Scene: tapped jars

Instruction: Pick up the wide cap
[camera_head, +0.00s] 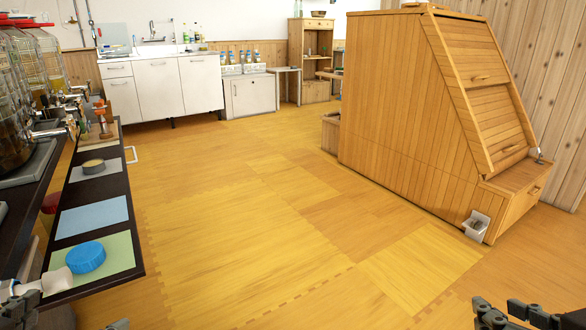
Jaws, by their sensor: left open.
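A wide, round blue cap (86,257) lies flat on a pale green mat (121,252) at the near end of the dark shelf on the left.
Big glass jars with taps (14,100) stand along the left. A blue mat (92,217) lies bare between the caps. A slanted wooden cabinet (430,110) stands right; the middle floor is clear.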

